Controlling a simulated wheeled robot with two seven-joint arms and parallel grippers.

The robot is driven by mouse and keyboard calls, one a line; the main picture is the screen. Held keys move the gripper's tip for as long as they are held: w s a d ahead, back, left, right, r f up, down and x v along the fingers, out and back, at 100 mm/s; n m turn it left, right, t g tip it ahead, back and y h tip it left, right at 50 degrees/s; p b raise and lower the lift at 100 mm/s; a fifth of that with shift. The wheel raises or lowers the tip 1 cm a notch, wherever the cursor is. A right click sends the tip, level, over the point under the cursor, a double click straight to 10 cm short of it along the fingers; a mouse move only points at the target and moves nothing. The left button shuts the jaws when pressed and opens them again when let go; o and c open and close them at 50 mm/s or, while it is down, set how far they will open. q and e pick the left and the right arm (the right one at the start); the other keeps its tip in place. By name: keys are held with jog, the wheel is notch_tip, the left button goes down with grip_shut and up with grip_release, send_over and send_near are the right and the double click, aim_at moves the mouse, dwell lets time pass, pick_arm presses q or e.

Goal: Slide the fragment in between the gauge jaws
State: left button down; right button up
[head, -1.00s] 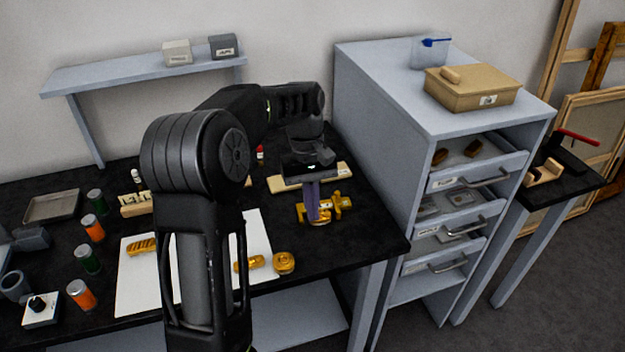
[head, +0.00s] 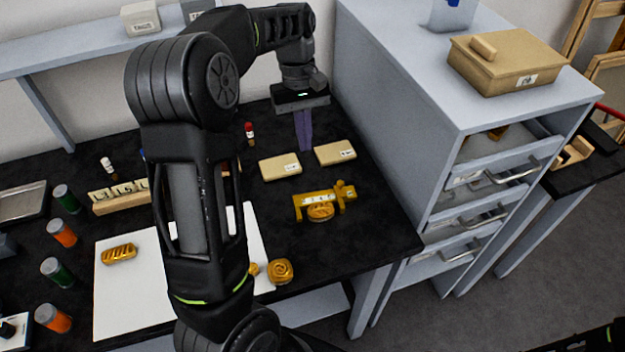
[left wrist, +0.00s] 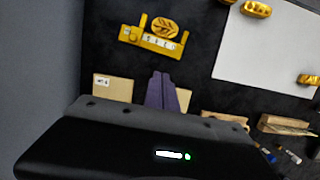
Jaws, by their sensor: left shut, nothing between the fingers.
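The gold gauge (head: 342,196) lies on the black table, with a pale marked strip on its bar. It also shows in the left wrist view (left wrist: 136,38). A round gold fragment with a leaf pattern (head: 320,212) lies against the bar, between the two jaws. In the left wrist view the fragment (left wrist: 165,27) shows a jaw on either side; I cannot tell whether it touches them. My left gripper (head: 305,148) is shut and empty, its purple fingers pointing down behind the gauge, apart from it. The fingers also show in the left wrist view (left wrist: 161,78). My right gripper is not in view.
Two beige labelled blocks (head: 281,166) (head: 335,152) lie near the left fingers. A spiral gold piece (head: 280,271) sits beside a white sheet (head: 130,290) bearing another gold piece (head: 119,253). The grey drawer cabinet (head: 400,130) stands close on the right.

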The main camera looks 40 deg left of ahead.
aim_at(317, 204)
pick_arm(q)
jog(key=b+x, duration=0.4)
jog(key=x, duration=0.1)
jog(key=shift+f+b, duration=0.25)
jog(key=shift+b, duration=0.05)
jog(key=p+x, duration=0.1)
jog(key=x, duration=0.3)
jog(key=shift+s+d+f, duration=0.1)
jog(key=shift+s+f, duration=0.05)
jog(key=shift+f, duration=0.1)
jog(key=s+d, duration=0.1)
jog(key=s+d+p, duration=0.1)
jog(key=shift+d+r, duration=0.1)
jog(key=shift+d, duration=0.25)
jog(key=shift+s+d, duration=0.1)
jog(key=shift+d, duration=0.15)
jog(key=shift+s+d, duration=0.7)
jog(key=shift+d, duration=0.25)
